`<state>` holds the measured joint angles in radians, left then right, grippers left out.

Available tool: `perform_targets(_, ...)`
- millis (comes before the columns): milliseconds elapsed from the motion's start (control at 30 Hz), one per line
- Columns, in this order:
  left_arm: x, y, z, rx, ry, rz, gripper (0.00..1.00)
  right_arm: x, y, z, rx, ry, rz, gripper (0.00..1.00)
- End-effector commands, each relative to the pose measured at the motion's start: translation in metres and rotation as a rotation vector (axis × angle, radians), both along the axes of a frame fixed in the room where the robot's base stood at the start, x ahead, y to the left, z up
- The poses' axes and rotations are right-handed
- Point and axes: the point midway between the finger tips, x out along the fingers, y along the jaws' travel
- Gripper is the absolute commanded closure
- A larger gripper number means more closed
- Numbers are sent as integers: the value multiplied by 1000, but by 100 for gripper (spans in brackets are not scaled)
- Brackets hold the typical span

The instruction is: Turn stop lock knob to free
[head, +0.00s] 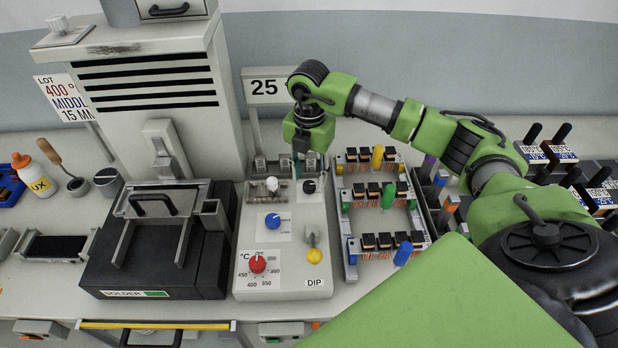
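The grey control panel (254,258) stands in the middle of the bench. A small black knob (310,187) is at its upper right; its label is too small to read, so I cannot tell for sure that it is the stop lock knob. My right gripper (305,168) points down just above and behind this knob. Its fingers look dark and narrow; their opening and any contact with the knob cannot be made out. My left gripper is not in view.
The panel also carries a white knob (272,184), a blue knob (273,221), a red temperature dial (257,263) and a yellow-tipped lever (314,255). A black solder pot (100,275) stands left. A rack of connectors (348,228) is close on the right.

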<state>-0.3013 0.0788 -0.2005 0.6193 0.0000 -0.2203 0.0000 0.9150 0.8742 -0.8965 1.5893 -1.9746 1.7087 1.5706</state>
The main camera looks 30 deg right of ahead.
Motion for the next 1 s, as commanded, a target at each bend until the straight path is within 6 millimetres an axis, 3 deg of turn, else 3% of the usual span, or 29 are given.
perform_targets(233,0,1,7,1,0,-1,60,0,0,-27,0,1,1,61)
perform_targets(567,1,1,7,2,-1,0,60,0,0,-32,1,-1,1,61)
perform_targets(733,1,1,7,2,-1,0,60,0,0,-32,1,-1,1,100)
perform_targets(1000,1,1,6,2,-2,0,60,0,0,-32,1,-1,11,100)
